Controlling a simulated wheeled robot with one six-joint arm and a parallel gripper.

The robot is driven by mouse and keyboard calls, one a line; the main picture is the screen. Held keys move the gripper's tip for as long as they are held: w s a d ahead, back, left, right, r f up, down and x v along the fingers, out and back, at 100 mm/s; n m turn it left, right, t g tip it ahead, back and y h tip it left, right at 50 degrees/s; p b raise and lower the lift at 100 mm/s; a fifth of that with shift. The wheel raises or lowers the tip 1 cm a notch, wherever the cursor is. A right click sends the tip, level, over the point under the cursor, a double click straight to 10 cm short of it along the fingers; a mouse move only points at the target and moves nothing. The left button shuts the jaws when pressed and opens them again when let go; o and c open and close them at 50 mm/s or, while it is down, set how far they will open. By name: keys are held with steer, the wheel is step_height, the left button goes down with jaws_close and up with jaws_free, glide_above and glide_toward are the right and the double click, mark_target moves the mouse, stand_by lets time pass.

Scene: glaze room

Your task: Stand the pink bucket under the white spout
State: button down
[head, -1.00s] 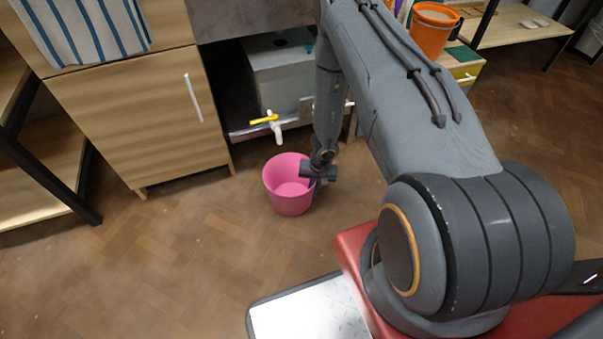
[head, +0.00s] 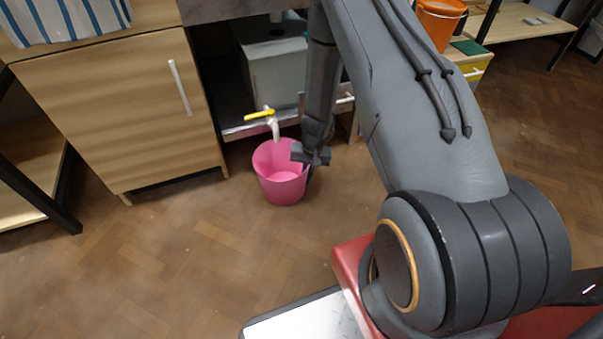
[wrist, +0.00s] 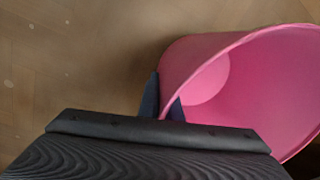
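The pink bucket (head: 281,190) is upright and empty in front of the sink cabinet, at the middle of the head view. The white spout (head: 275,130), with a yellow lever (head: 259,114), points down just above the bucket's far rim; its tip overlaps that rim in the picture. My gripper (head: 308,171) is at the bucket's right rim. In the wrist view the fingers (wrist: 163,102) sit on either side of the pink wall (wrist: 187,62), shut on it. I cannot tell whether the bucket's base touches the floor.
A wooden cabinet door (head: 115,110) stands left of the spout. A grey box (head: 277,72) sits behind it on the low shelf. An orange bucket (head: 439,25) stands at the upper right. The wooden floor (head: 190,245) in front is clear.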

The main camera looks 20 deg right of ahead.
steer(key=w+b, duration=0.2)
steer(key=w, duration=0.2)
steer(key=shift+f, duration=0.15)
steer(key=shift+w+f+b, duration=0.25)
steer(key=shift+w+b, duration=0.1)
steer(key=shift+b, duration=0.2)
steer(key=shift+s+f+b, duration=0.1)
steer(key=shift+f+b, duration=0.2)
steer(key=shift+f, duration=0.05)
steer(key=shift+f, duration=0.15)
steer(key=c, duration=2)
jaws_free()
